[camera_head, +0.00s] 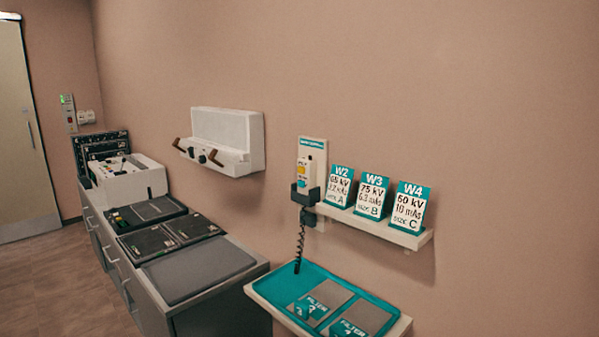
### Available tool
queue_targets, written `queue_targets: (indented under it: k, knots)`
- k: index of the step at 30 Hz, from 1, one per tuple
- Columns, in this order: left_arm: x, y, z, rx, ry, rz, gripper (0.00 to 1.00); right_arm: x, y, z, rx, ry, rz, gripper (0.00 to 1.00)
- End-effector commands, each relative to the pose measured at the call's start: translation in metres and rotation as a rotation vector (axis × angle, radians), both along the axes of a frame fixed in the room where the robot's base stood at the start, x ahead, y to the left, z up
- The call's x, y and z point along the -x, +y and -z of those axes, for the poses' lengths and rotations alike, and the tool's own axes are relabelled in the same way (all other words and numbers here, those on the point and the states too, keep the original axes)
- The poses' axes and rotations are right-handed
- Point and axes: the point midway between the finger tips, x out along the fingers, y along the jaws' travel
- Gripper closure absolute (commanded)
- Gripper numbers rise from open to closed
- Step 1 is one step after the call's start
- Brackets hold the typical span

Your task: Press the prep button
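A hand control (303,172) with a coiled black cord hangs in a dark holder on a pale wall plate with a teal label. Small coloured buttons, yellow-orange and blue, show on its front; their lettering is too small to read, so I cannot tell which is the prep button. A console (125,180) with small coloured buttons and a lever stands at the left on the cabinet; its labels are also unreadable. Neither of my grippers is in view.
A shelf (385,229) bears cards W2, W3 and W4. Below it, a teal tray (287,287) holds filter pieces. A grey cabinet (218,312) runs along the wall under a white wall unit (240,130). Floor (60,290) is clear at left, near a door (18,130).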

Motion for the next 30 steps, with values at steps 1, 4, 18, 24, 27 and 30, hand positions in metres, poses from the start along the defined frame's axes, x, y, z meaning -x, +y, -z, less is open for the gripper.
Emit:
queue_targets:
  k: [1,4,18,24,27,30]
  knots:
    - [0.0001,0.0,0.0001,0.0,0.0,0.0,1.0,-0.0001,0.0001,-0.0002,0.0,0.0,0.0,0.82]
    - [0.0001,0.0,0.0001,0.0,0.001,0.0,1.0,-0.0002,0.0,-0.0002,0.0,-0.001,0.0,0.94]
    - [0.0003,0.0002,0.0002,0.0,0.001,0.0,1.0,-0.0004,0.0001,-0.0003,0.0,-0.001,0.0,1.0]
    - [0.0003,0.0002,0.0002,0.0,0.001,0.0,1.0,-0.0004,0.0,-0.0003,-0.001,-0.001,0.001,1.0]
    - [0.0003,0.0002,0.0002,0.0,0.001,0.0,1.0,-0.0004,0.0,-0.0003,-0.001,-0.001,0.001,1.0]
    - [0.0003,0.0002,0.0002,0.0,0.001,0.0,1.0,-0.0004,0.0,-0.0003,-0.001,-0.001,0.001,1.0]
